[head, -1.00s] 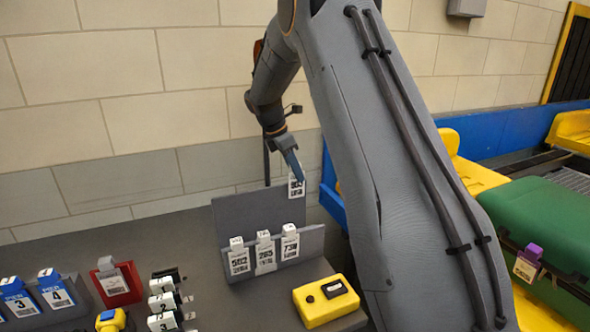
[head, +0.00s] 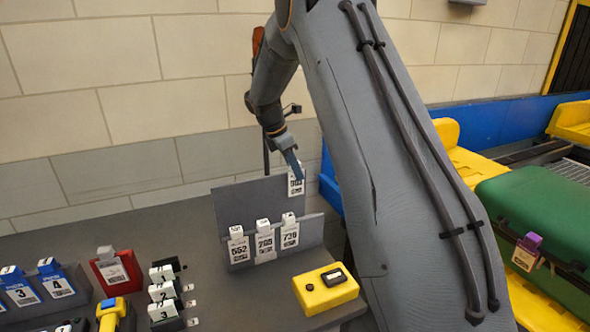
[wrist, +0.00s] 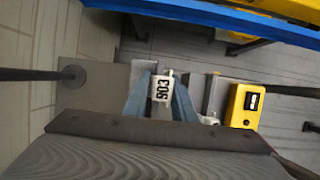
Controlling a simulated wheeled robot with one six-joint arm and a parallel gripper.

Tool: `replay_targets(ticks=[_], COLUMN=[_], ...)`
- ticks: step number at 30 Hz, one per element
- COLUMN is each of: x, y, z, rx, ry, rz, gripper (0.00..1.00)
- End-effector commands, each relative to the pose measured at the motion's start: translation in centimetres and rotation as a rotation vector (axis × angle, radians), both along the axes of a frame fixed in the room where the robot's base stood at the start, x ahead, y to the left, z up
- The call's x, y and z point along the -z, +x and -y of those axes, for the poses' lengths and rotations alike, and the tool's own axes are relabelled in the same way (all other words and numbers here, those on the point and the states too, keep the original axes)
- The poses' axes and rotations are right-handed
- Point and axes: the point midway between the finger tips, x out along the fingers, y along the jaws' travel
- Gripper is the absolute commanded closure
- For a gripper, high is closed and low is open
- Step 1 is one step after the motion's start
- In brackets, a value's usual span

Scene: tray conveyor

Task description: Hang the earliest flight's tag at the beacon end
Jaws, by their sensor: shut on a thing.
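My gripper (head: 294,170) is shut on a white tag (head: 296,185), whose number looks like 503 or 903. In the wrist view, the tag (wrist: 161,88) sits between the blue fingers (wrist: 160,102). It hangs above the right end of the grey tag rack (head: 245,192). Three white tags stand in a row on the rack's front: left tag (head: 238,248), middle tag (head: 264,243) and right tag (head: 289,235), which seems to read 739. The held tag looks apart from them. An orange-red thing (head: 258,42), perhaps the beacon, is mostly hidden behind my arm.
A dark pole (head: 266,160) rises behind the rack; a pole with a round base (wrist: 75,73) shows in the wrist view. A yellow box (head: 325,290) sits in front of the rack. Blue tags (head: 58,285), a red holder (head: 113,268) and numbered blocks (head: 163,291) stand left.

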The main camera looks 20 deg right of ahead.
Motion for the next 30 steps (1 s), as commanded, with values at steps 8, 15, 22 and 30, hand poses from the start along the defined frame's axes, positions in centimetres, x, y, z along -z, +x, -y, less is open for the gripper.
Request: replay_targets(ticks=[8, 15, 22, 30], x=[0.0, -0.4, -3.4, -6.6], y=[0.0, 0.1, 0.2, 0.1], z=[0.0, -0.2, -1.5, -2.8], rx=[0.000, 0.000, -0.002, 0.001], ry=[0.000, 0.000, 0.000, 0.000], rz=[0.000, 0.001, 0.005, 0.001], gripper=[0.54, 0.54, 0.54, 0.54])
